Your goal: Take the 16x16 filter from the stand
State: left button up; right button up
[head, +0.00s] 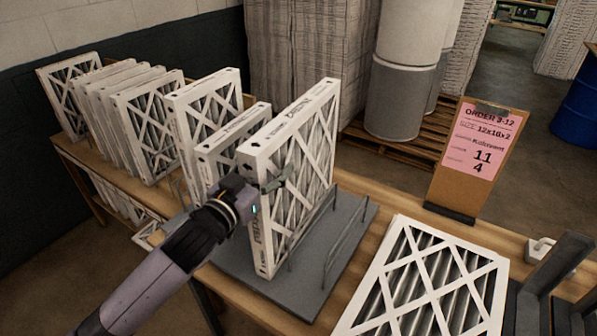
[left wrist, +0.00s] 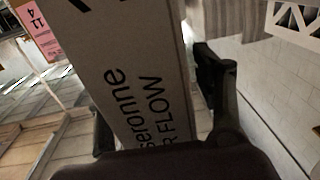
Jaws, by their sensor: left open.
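A large white-framed pleated filter (head: 292,180) stands upright on the grey stand (head: 345,262) with wire rails. No size is readable on it. My left gripper (head: 268,186) is at its near upright edge, one finger showing across the lattice face. In the left wrist view, the filter's printed edge (left wrist: 140,75) lies between the two open fingers (left wrist: 158,105); part of its lettering reads "FLOW". The palm hides the lower part of that edge. Contact with the fingers is unclear. My right gripper is not seen.
Two upright filters (head: 232,145) (head: 205,100) stand close behind. More filters (head: 150,130) line the left table. One filter (head: 430,285) lies flat at the front right. An order board (head: 472,155) and dark frame-like shapes (head: 560,265) are at the right.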

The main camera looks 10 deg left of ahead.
pick_arm(q)
jog(key=shift+x, duration=0.75)
jog(key=shift+f, duration=0.1)
jog(key=shift+s, duration=0.1)
jog(key=shift+c, duration=0.3)
grip_shut()
